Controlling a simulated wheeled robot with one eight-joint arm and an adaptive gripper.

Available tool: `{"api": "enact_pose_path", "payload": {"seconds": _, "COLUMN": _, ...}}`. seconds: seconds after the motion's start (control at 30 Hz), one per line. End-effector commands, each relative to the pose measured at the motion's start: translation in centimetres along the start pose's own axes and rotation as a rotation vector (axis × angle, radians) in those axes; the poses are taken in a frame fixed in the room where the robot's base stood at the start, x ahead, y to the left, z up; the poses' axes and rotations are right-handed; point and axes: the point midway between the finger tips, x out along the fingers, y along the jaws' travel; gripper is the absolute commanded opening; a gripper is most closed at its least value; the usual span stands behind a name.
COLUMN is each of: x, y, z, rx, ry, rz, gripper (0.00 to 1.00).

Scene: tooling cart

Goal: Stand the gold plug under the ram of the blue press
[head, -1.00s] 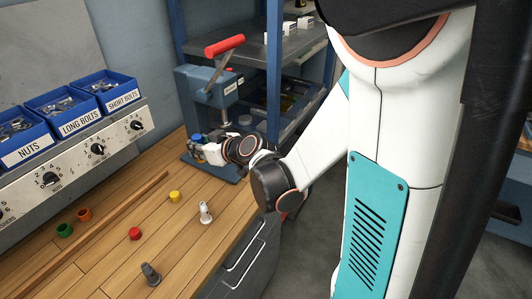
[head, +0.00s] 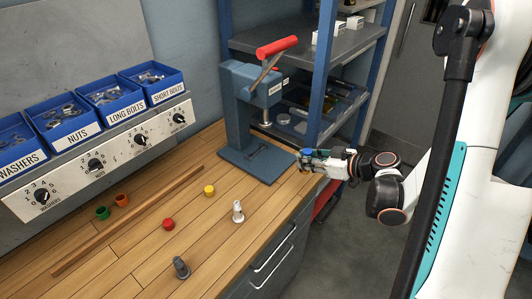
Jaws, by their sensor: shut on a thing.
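The blue press (head: 238,110) stands at the far end of the wooden bench, with a red-handled lever. Its ram (head: 265,116) hangs above a flat base plate (head: 240,163), and nothing is seen standing under it. My gripper (head: 304,160) is just right of the base plate, near the bench's right edge, fingers pointing left.
A silver plug (head: 238,212) and a dark grey plug (head: 181,268) stand upright on the bench. A wooden strip (head: 130,220) runs along the bench. A shelf rack (head: 318,70) stands behind.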

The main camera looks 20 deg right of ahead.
Motion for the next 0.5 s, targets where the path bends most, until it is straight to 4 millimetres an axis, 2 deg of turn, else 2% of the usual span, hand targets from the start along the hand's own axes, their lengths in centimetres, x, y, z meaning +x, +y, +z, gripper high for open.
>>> {"api": "enact_pose_path", "payload": {"seconds": 0.1, "x": 2.9, "y": -0.2, "z": -1.0, "rx": -0.002, "ry": 0.0, "rz": -0.006, "gripper": 0.0}}
{"api": "enact_pose_path", "payload": {"seconds": 0.5, "x": 11.7, "y": -0.1, "z": -4.7, "rx": -0.001, "ry": 0.0, "rz": -0.003, "gripper": 0.0}}
